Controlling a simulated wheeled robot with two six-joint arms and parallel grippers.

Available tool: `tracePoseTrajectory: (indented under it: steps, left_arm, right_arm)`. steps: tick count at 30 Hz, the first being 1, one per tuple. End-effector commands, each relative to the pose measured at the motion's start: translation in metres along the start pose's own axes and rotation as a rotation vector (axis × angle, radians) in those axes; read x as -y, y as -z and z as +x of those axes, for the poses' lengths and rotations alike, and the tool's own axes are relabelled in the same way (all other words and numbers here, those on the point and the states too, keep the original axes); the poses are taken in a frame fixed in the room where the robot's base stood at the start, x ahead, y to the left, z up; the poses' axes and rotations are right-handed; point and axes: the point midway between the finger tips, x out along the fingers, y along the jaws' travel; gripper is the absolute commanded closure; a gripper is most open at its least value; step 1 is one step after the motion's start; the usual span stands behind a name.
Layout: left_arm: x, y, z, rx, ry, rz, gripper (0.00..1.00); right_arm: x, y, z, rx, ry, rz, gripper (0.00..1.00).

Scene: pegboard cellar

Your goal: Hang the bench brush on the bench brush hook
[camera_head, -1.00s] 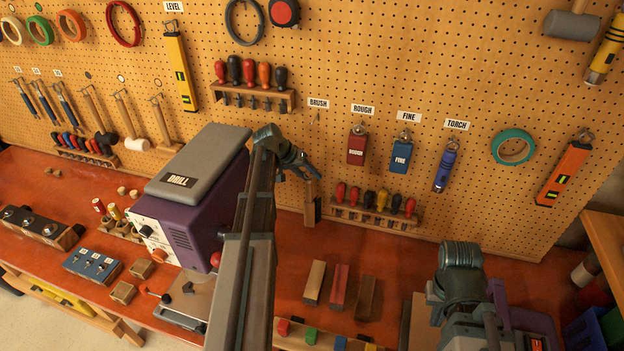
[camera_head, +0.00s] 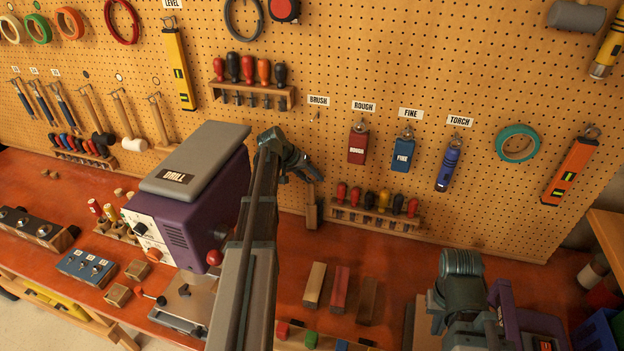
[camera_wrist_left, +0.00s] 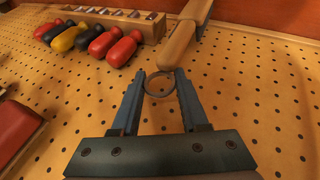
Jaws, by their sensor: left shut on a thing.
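The bench brush (camera_head: 312,206) hangs below my left gripper (camera_head: 313,176) in front of the pegboard, its lower end near the bench top. In the left wrist view, my left gripper (camera_wrist_left: 160,88) is shut on the metal ring at the end of the brush's wooden handle (camera_wrist_left: 178,46). The bristles are not clear. The bench brush hook (camera_head: 317,117) is a small bare hook under the BRUSH label (camera_head: 318,100), above the gripper. My right arm is at the lower right of the head view; its fingertips are not visible.
A rack of screwdrivers (camera_head: 376,213) is on the board just right of the brush. The red ROUGH block (camera_head: 357,149) and blue FINE block (camera_head: 403,155) hang right of the hook. The purple drill (camera_head: 190,195) stands left of my left arm.

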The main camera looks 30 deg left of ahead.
Motion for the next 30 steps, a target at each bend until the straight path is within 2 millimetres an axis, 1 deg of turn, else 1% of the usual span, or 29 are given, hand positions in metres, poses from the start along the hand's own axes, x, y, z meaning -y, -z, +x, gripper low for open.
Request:
tracePoseTrajectory:
  steps: [1,2,6,7,18,23,26,30]
  left_arm:
    - [0.002,-0.001,0.003,0.0,0.0,0.0,1.0]
    - [0.002,-0.001,0.003,0.0,0.0,0.0,0.54]
    - [0.001,-0.001,0.002,0.0,0.0,0.0,0.29]
    - [0.001,-0.001,0.002,0.0,0.0,0.0,0.26]
    - [0.002,-0.001,0.003,0.0,0.0,0.0,0.26]
    - [0.0,0.0,-0.009,0.0,0.0,0.0,0.26]
    - [-0.001,0.0,-0.02,-0.001,0.0,0.0,0.26]
    - [-0.002,0.001,-0.041,-0.001,0.001,-0.001,0.26]
  right_arm:
    - [0.0,0.0,0.003,0.0,0.0,0.0,1.0]
    - [0.0,0.0,0.003,0.0,0.0,-0.001,1.0]
    - [0.0,0.0,0.002,0.0,0.0,-0.001,1.0]
    - [0.0,0.0,0.002,0.0,0.0,-0.001,1.0]
    - [0.0,0.0,0.004,0.0,0.0,-0.001,1.0]
    - [-0.001,-0.001,-0.007,0.0,0.0,-0.001,1.0]
    - [-0.002,-0.001,-0.017,0.001,0.0,-0.001,1.0]
    - [-0.003,-0.002,-0.035,0.001,0.0,-0.002,1.0]
